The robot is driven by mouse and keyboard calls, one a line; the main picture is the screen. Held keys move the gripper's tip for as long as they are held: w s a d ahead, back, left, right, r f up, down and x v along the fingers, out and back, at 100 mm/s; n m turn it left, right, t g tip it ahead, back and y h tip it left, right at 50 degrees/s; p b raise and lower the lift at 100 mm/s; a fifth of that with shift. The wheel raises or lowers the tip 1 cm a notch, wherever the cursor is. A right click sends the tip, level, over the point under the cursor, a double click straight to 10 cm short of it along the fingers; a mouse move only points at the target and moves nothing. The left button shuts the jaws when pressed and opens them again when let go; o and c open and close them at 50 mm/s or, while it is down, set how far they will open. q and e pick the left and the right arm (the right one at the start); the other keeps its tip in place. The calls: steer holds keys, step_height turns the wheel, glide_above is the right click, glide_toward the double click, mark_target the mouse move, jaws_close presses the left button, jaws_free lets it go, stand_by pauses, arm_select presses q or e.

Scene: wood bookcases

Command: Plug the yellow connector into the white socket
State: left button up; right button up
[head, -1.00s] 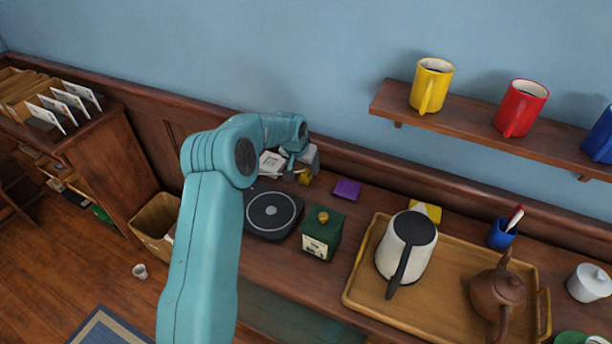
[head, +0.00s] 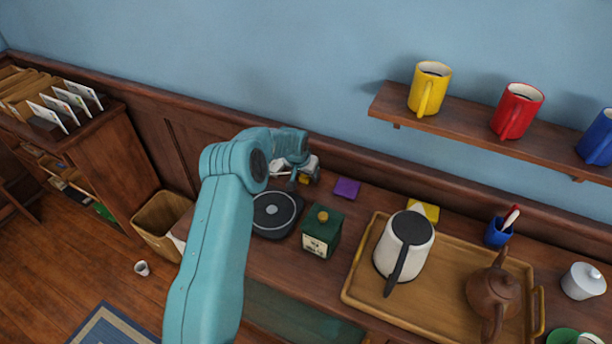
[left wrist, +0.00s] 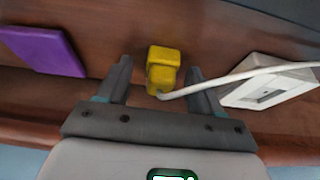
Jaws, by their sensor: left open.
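The yellow connector (left wrist: 164,66) lies on the wooden counter in the left wrist view, with a white cable running off to the right. My left gripper (left wrist: 160,78) is open, with one finger on each side of the connector and gaps between fingers and connector. The white socket (left wrist: 268,84) is to the right of the gripper, partly crossed by the cable. In the head view the connector (head: 304,180) is a small yellow patch beside my left gripper (head: 297,178), mostly covered by it. My right gripper is not in view.
A purple block (left wrist: 42,50) lies left of the fingers. In the head view, a black round plate (head: 275,214), a green box (head: 321,232) and a tray (head: 356,284) with a kettle (head: 404,246) stand on the counter. A shelf of mugs (head: 470,125) is above.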

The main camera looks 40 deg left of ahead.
arm_select(q)
steer(key=c, duration=1.1)
steer(key=shift+a+r, duration=0.1)
steer(key=shift+r, duration=0.4)
step_height(320, 180, up, 19)
steer(key=shift+r+b, duration=0.1)
steer(key=shift+b, duration=0.95)
